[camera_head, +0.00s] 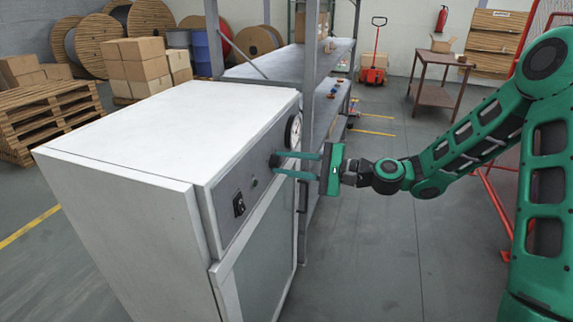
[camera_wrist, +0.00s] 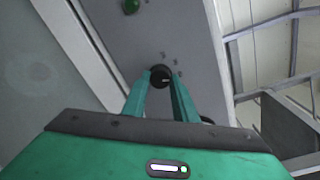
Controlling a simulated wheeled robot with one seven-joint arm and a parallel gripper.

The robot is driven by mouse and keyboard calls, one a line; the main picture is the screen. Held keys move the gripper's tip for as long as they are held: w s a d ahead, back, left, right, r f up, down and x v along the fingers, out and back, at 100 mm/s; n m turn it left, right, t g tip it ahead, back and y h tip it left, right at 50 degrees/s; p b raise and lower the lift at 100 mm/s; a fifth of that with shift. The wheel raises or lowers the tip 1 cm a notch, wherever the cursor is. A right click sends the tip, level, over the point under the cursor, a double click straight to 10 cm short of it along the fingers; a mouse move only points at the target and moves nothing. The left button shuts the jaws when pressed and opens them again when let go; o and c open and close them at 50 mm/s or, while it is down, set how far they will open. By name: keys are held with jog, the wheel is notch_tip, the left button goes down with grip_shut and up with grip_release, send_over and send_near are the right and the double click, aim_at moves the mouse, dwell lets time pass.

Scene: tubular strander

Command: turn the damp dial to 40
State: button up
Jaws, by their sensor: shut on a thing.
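The damp dial is a small round black knob (camera_head: 274,160) on the grey control panel (camera_head: 232,190) of a white cabinet. My gripper (camera_head: 282,165) reaches it from the right, its two green fingers shut on the knob. In the wrist view the knob (camera_wrist: 160,77) sits between the fingertips (camera_wrist: 163,82), with a pale pointer line on its face. Small marks stand around the knob on the panel, but their numbers are too small to read.
A round white gauge (camera_head: 293,131) is on the panel just beyond the knob. A black switch (camera_head: 239,205) and a small button (camera_head: 254,182) are nearer. A green button (camera_wrist: 131,6) shows in the wrist view. Metal shelving (camera_head: 313,75) stands close behind the cabinet.

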jog(key=shift+w+d+f, duration=0.15)
jog(key=shift+d+f, duration=0.1)
jog(key=o, duration=1)
jog(key=shift+o, duration=0.2)
jog(key=shift+a+r, duration=0.1)
jog(key=v, duration=1.1)
jog(key=shift+a, duration=0.1)
